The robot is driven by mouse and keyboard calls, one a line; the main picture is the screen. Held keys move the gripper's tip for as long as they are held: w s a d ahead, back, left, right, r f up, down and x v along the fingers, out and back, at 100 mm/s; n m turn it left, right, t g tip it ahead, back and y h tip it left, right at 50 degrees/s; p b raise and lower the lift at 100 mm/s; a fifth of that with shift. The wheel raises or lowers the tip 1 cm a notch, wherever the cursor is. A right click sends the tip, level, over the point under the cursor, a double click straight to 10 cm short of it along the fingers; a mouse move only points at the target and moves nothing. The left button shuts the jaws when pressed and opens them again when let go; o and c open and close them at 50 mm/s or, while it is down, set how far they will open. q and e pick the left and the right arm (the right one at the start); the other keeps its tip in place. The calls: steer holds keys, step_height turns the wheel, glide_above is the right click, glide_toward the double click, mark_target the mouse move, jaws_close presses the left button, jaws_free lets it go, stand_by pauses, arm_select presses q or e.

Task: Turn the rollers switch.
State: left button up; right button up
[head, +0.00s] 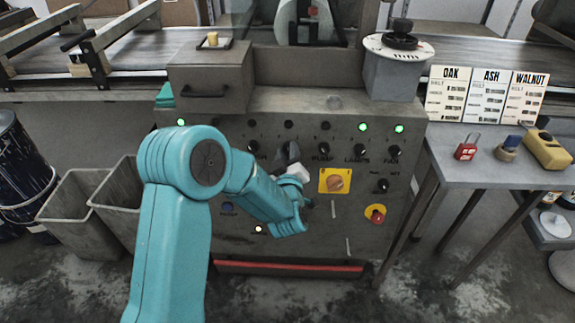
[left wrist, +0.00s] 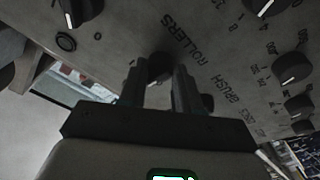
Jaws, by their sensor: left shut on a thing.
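The rollers switch is a dark rotary knob (left wrist: 160,68) on the grey control panel (head: 340,115). In the left wrist view the word ROLLERS is printed beside it. My left gripper (left wrist: 160,88) has its two fingers on either side of this knob and is shut on it. In the head view my left gripper (head: 289,155) is up against the panel's row of knobs and mostly hides the switch. Which way the knob points cannot be told. My right gripper is not in view.
A pump knob (head: 325,149), lamps knob (head: 360,150) and fan knob (head: 395,150) sit to the right. A side table (head: 490,178) stands right, grey bins (head: 75,210) left.

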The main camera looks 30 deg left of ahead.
arm_select(q)
steer(key=n+b, duration=0.4)
steer(key=shift+f+g+y, duration=0.2)
steer(key=shift+g+y, duration=0.2)
steer(key=shift+r+n+g+b, duration=0.15)
steer(key=shift+n+g+b, duration=0.05)
steer(key=shift+n+b, duration=0.75)
steer(key=shift+r+n+g+b, duration=0.15)
steer(key=shift+n+g+b, duration=0.05)
steer(key=shift+n+b, duration=0.7)
steer(key=shift+w, duration=0.1)
steer(key=o, duration=1.1)
steer(key=shift+c, duration=0.2)
steer(key=shift+d, duration=0.15)
steer(key=p+v, duration=0.1)
steer(key=v, duration=1.5)
